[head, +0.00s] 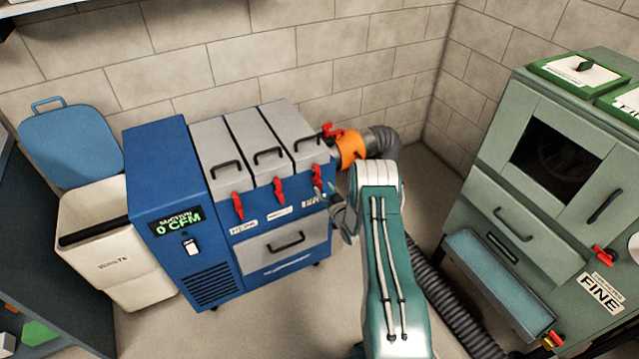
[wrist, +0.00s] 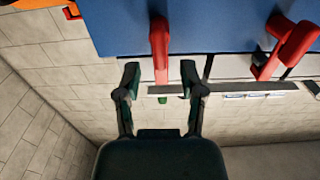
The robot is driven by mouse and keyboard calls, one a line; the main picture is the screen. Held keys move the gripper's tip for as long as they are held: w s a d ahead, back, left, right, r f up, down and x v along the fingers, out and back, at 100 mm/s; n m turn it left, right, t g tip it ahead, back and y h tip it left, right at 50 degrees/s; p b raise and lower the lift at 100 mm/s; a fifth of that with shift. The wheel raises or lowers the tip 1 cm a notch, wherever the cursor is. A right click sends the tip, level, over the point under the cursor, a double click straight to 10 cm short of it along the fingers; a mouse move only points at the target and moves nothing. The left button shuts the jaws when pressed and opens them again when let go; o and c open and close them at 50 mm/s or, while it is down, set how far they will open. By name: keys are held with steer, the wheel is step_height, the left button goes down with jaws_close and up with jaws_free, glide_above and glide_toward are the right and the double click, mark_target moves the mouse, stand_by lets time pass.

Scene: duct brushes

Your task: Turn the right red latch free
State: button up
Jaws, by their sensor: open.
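The right red latch (head: 317,175) hangs on the front of the blue suction unit (head: 160,165), below the rightmost grey lid. My gripper (head: 331,197) is beside this latch, partly hidden by my arm in the head view. In the wrist view my gripper (wrist: 160,76) is open and empty. The right latch (wrist: 160,38) lies just ahead of the fingertips, lined up with the gap between them. I cannot tell whether a finger touches it. The middle red latch (head: 279,190) and left red latch (head: 238,206) hang to the left; a neighbouring latch (wrist: 291,46) shows in the wrist view.
An orange collar (head: 351,148) with a red lever (head: 333,131) joins a grey hose (head: 382,142) behind my arm. A green cabinet (head: 555,180) stands right, a white bin (head: 115,245) left. Open floor (head: 300,320) lies before the unit.

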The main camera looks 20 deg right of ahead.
mark_target(321, 185)
steer(key=w, duration=0.3)
steer(key=shift+w, duration=0.3)
steer(key=shift+a, duration=0.1)
jaws_close()
